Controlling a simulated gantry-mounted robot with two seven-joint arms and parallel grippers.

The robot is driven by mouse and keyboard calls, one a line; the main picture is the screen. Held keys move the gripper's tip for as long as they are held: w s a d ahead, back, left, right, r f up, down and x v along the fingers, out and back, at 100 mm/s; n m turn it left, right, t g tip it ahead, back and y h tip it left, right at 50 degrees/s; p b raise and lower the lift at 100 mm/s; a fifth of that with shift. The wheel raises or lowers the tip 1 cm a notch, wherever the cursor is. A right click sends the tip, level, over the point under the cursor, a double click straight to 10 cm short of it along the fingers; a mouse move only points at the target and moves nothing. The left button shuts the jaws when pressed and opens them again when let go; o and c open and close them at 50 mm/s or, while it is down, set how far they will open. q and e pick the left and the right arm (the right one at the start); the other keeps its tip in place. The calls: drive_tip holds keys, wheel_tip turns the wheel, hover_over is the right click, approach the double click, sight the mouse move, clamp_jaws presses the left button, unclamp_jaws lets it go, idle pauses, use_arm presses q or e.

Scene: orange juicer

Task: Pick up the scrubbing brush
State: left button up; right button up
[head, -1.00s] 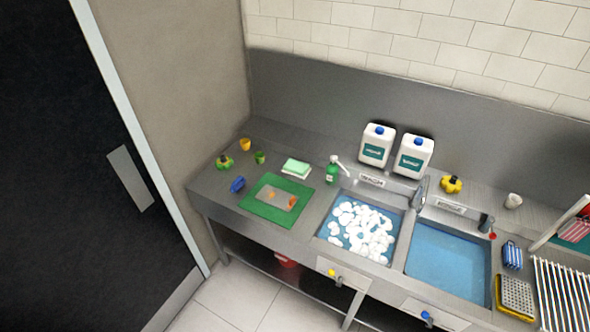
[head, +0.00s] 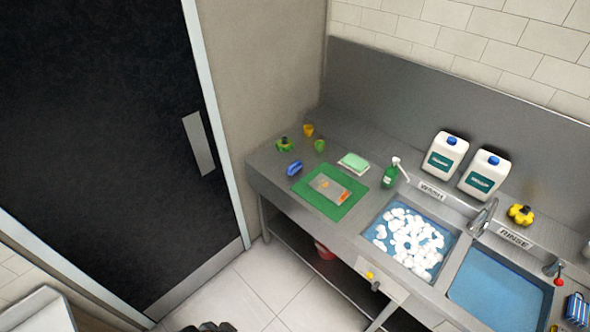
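A small blue object (head: 294,168) that looks like the scrubbing brush lies at the left end of the steel counter (head: 268,172). A grey tray or board (head: 330,187) with orange bits lies on the mat. Neither gripper can be made out in the head view. Only a dark shape shows at the bottom edge, too cut off to identify.
A wash sink (head: 381,222) with white foam and a rinse sink (head: 500,290) of blue water are to the right. A green soap bottle (head: 390,177), a sponge (head: 354,162) and two white jugs (head: 446,153) stand behind. Tiled floor (head: 225,293) is open in front.

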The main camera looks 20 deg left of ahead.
idle(0.3)
use_arm(q)
drive_tip(key=o, duration=0.8)
